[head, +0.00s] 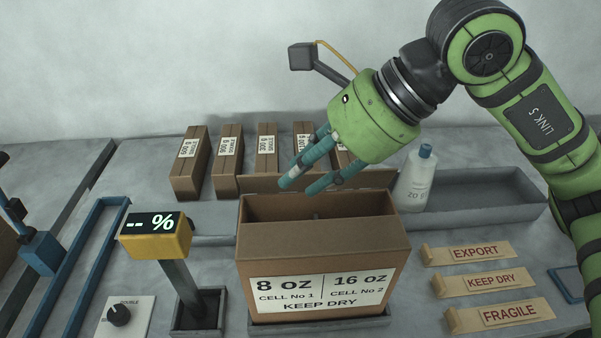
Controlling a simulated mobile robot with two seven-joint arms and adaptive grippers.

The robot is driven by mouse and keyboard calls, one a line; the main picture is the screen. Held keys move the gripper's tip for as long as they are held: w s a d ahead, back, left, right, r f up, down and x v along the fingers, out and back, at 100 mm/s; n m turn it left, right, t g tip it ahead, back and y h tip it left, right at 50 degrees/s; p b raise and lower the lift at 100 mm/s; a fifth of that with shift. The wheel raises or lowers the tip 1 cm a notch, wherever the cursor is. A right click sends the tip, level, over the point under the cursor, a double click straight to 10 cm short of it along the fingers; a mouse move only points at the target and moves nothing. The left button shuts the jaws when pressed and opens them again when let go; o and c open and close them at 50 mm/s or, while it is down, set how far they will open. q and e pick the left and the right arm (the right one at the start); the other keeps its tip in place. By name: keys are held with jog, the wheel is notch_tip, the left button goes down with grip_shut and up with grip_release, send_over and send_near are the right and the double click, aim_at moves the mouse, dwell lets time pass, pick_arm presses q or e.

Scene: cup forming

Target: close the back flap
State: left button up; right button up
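An open brown carton (318,241) stands upright at the centre, with a white "8 oz / 16 oz, KEEP DRY" label on its front. Its back flap (372,180) stands up along the far edge of the opening, leaning back. The inside is mostly in shadow, so its contents cannot be made out. My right gripper (301,187) reaches in from the upper right. Its teal fingers are apart with nothing between them, over the far side of the carton near the back flap. Whether they touch the flap is unclear. My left gripper is out of view.
Several small cartons (190,163) stand in a row behind. A white bottle (416,183) stands by a grey tray (486,205) at right. Label strips (491,283) lie front right. A yellow display (155,234) on a post and a dial plate (126,315) are at left.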

aim_at(319, 175)
jog(key=w+d+t+h, duration=0.2)
jog(key=w+d+h, duration=0.1)
jog(key=d, duration=0.2)
jog(key=shift+m, duration=0.3)
jog(key=p+x, duration=0.1)
jog(key=x, duration=0.5)
jog(key=shift+w+a+f, duration=0.15)
jog(key=shift+a, duration=0.1)
grip_shut()
